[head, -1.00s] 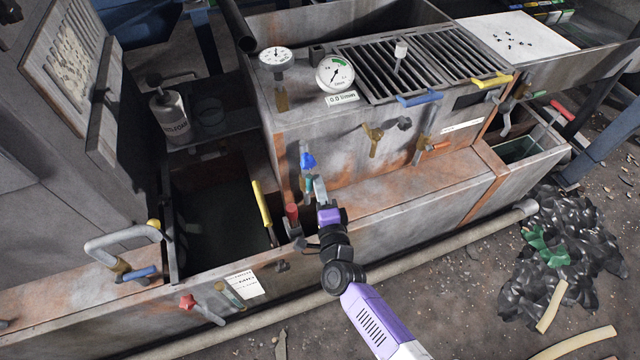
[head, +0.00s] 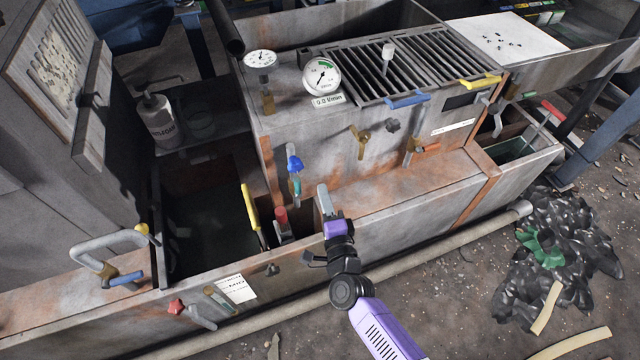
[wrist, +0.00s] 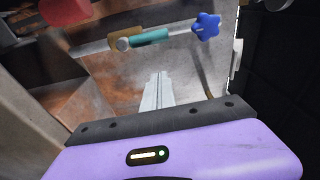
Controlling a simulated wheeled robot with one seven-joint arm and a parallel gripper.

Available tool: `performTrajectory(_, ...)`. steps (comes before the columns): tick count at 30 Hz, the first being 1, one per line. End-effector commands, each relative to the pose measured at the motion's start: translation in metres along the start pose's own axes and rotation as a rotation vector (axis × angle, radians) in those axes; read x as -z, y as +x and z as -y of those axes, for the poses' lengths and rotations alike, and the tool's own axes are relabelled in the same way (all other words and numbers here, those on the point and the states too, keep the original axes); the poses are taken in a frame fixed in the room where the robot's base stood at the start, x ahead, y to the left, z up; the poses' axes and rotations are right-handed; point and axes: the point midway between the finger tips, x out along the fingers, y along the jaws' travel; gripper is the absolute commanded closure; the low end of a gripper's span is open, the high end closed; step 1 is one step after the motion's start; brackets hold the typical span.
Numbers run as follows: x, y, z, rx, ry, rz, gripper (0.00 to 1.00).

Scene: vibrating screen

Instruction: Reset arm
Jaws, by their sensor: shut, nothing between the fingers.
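My gripper (head: 323,190) is at the end of my purple and black arm, above the front ledge of the grey, rusty machine (head: 400,205). In the wrist view its two narrow grey fingers (wrist: 157,92) are together with nothing between them. A blue star-shaped knob (head: 294,164) on a valve with a teal sleeve stands up and to the left of my gripper, apart from it. In the wrist view the blue knob (wrist: 206,25) is at upper right, beyond the fingertips. A red-handled valve (head: 281,216) is to the left, and its red part (wrist: 66,12) shows at the wrist view's upper left.
A yellow lever (head: 251,207) stands by the dark open pit (head: 205,235) on the left. Two round gauges (head: 321,77) and a slotted grate (head: 415,60) top the machine. A pipe (head: 440,250) and a dark rubble heap (head: 560,260) lie on the floor.

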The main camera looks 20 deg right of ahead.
Motion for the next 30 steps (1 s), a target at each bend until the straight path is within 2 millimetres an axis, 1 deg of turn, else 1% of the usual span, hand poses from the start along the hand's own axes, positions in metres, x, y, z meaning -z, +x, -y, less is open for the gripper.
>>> performTrajectory(1, 0.001, -0.011, 0.001, -0.004, -0.001, 0.0, 1.0)
performTrajectory(3, 0.001, -0.024, 0.0, -0.003, -0.001, -0.001, 1.0)
performTrajectory(6, 0.0, -0.039, 0.0, -0.002, 0.0, 0.0, 1.0)
performTrajectory(9, 0.001, -0.05, 0.0, -0.001, 0.0, -0.001, 1.0)
performTrajectory(14, 0.001, -0.057, 0.0, 0.0, 0.0, -0.001, 1.0)
performTrajectory(21, 0.0, -0.058, 0.0, 0.0, -0.004, -0.001, 1.0)
performTrajectory(23, 0.0, -0.058, 0.0, -0.002, -0.019, 0.0, 1.0)
performTrajectory(25, -0.003, -0.057, 0.001, -0.001, -0.072, 0.013, 1.0)
performTrajectory(26, -0.006, -0.056, 0.006, 0.009, -0.108, 0.024, 1.0)
performTrajectory(28, -0.012, -0.053, 0.028, 0.05, -0.197, 0.044, 1.0)
performTrajectory(30, -0.015, -0.064, 0.045, 0.082, -0.314, 0.066, 1.0)
